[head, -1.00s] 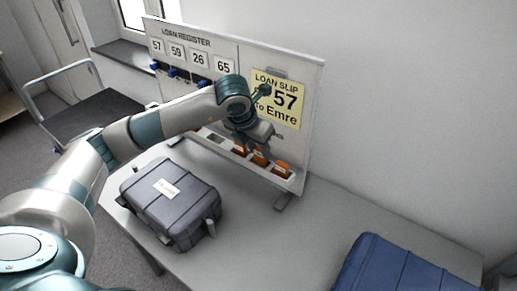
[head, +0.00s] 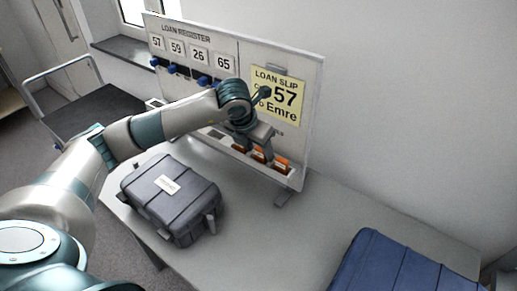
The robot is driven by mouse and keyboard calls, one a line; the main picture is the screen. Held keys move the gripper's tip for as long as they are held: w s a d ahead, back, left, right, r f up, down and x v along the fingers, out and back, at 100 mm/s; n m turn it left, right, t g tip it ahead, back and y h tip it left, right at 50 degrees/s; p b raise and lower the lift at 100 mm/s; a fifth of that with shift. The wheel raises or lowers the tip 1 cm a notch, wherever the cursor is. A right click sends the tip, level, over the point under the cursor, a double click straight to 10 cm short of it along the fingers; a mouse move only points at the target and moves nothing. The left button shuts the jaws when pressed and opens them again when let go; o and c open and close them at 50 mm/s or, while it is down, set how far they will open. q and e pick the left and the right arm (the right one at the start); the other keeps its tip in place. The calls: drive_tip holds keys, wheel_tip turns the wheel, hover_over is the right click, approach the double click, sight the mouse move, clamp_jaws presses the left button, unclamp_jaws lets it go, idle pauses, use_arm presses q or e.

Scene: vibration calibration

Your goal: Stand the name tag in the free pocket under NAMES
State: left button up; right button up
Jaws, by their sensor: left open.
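A row of orange tags stands in a pale slotted tray along the foot of the board; the right tag (head: 281,164) and the middle tag (head: 257,156) show best. My left gripper (head: 262,150) is open and points down close over these tags; I cannot tell whether it touches one. A loan slip (head: 277,95) on the board reads 57 and Emre. The loan register board (head: 313,110) has number cards 57, 59, 26 and 65 at upper left. My left arm covers its lower left part, and no NAMES heading or free pocket can be made out. My right gripper is out of view.
A grey case (head: 190,190) with a white label lies on the table (head: 275,235) in front of the board. A blue case (head: 395,270) is at the lower right. A trolley (head: 85,100) stands at the left. The table's middle right is clear.

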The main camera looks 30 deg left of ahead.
use_arm(q)
drive_tip(key=shift+r, duration=0.2)
drive_tip(key=shift+s+r+b, duration=0.1)
drive_tip(key=shift+r+b, duration=0.2)
drive_tip(key=shift+r, duration=0.05)
drive_tip(key=b+v, duration=0.4)
drive_tip(key=v, duration=0.7)
drive_tip(key=shift+s, duration=0.15)
